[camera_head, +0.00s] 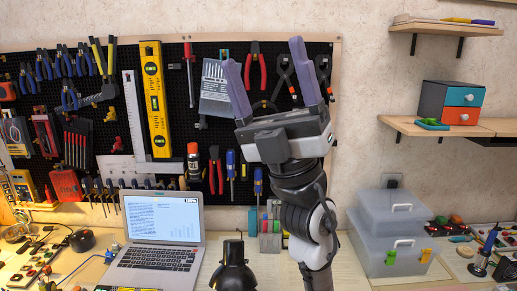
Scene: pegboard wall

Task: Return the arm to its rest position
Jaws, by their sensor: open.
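My arm rises from the bottom centre-right of the view, in front of the pegboard's right part. My gripper (270,78) points upward with its two purple-grey fingers spread wide apart. Nothing is held between the fingers. Part of the pegboard (213,140) and some hanging tools are hidden behind the gripper and wrist.
A laptop (162,232) stands open on the workbench, left of my arm. A dark lamp (233,268) is at the bottom centre. Clear lidded boxes (392,237) stand right of my arm. A small drawer cabinet (450,103) sits on a wall shelf (420,130). Several pliers and a yellow level (155,95) hang on the board.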

